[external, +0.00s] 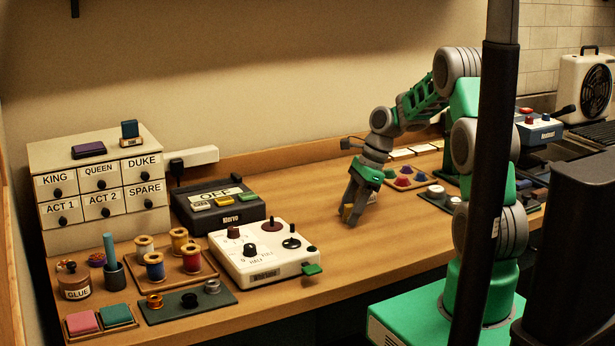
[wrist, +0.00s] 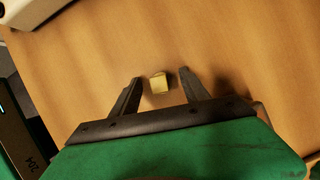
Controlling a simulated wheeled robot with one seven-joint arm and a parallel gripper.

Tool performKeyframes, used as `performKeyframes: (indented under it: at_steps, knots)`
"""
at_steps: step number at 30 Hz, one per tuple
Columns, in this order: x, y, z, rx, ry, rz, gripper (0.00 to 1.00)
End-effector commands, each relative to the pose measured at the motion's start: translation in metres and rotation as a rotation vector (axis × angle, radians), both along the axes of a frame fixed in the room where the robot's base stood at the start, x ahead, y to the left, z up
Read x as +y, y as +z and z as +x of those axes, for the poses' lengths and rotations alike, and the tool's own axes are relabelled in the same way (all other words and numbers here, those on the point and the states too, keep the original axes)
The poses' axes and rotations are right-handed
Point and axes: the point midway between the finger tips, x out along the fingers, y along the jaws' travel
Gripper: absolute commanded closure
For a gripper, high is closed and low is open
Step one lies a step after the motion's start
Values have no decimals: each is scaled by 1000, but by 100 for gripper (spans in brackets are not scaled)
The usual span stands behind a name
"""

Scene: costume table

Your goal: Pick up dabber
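A small pale-yellow block (wrist: 159,84), possibly the dabber, shows between my fingertips in the wrist view. In the external view it is a small yellow shape (external: 347,211) low at my fingers, partly hidden by them. My gripper (wrist: 158,88) is open, with a gap on each side of the block. In the external view my gripper (external: 352,216) points down close to the table, right of the white console. I cannot tell whether the block is resting on the wood.
The white console (external: 262,266) with knobs stands left of my gripper, with the dark box marked OFF (external: 218,205) behind it. A tray of coloured pieces (external: 405,182) lies to the right. Spools and a glue jar (external: 74,284) stand far left. Bare wood surrounds my gripper.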

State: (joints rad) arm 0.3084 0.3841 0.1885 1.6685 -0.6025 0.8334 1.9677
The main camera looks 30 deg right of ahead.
Motion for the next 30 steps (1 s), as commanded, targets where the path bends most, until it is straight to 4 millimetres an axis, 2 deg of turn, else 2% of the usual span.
performKeyframes:
  at_steps: [2,19,30]
  knots:
    - [0,0,0,0,0,0,53]
    - [0,0,0,0,0,0,100]
    - [0,1,0,-1,0,0,100]
